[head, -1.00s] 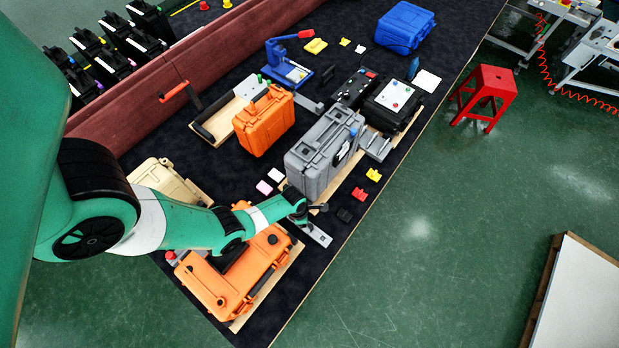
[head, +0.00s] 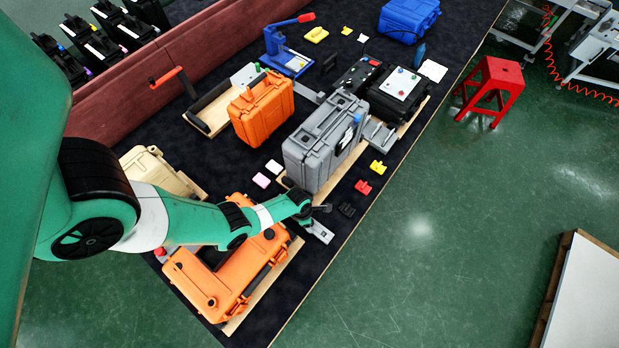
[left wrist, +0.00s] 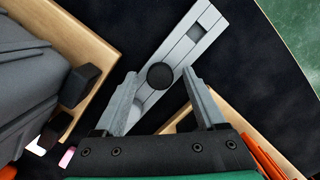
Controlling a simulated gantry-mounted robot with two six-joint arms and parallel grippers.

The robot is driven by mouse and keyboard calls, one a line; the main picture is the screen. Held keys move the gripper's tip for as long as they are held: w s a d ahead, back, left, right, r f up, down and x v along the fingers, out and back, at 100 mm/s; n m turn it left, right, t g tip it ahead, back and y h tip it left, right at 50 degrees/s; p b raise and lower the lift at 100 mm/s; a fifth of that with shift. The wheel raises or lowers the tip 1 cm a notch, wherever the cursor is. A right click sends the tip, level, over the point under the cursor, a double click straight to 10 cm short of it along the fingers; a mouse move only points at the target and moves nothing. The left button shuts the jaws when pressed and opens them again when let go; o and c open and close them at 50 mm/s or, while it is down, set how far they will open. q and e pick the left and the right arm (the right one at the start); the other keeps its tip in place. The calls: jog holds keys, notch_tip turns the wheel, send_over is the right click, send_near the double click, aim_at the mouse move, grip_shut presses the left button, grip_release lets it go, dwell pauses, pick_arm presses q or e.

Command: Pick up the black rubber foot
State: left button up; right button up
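A round black disc, probably the black rubber foot (left wrist: 160,76), sits on a grey slotted metal plate (left wrist: 196,46) in the left wrist view. My left gripper (left wrist: 161,74) is open, its two fingers on either side of the disc in that view. No contact shows, and I cannot tell the height gap. In the head view my left gripper (head: 318,210) is above the near end of the same plate (head: 320,232); the disc cannot be made out there. My right gripper is not in view.
Small black (head: 347,209), red (head: 363,187) and yellow (head: 378,167) blocks lie to the right, near the dark surface's edge.

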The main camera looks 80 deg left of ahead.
pick_arm(q)
grip_shut()
notch_tip(320, 180, up, 14)
jog(key=p, duration=1.2)
jog(key=shift+f+p, duration=0.2)
jog(key=shift+p, duration=0.15)
jog(key=shift+w, duration=0.1)
